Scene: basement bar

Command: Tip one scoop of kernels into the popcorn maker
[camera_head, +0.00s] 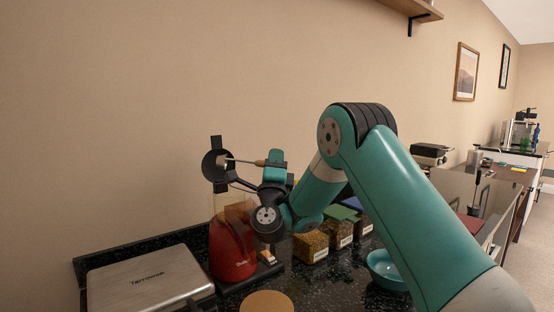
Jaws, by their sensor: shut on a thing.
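The popcorn maker (231,252) is red with a clear amber upper part and stands upright on the dark counter. My gripper (234,184) is up at the popcorn maker's top, with dark parts partly overlapping one another. It is shut on the scoop (244,161), whose thin handle with a brown end lies roughly level. A dark round shape shows at the handle's left end, above the popcorn maker. I cannot tell whether kernels are in the scoop.
More lidded containers (342,233) stand behind it to the right. A teal bowl (382,276) is partly hidden by my arm. A silver flat appliance (150,281) fills the left counter. A round tan board (267,303) lies in front. The wall is close behind.

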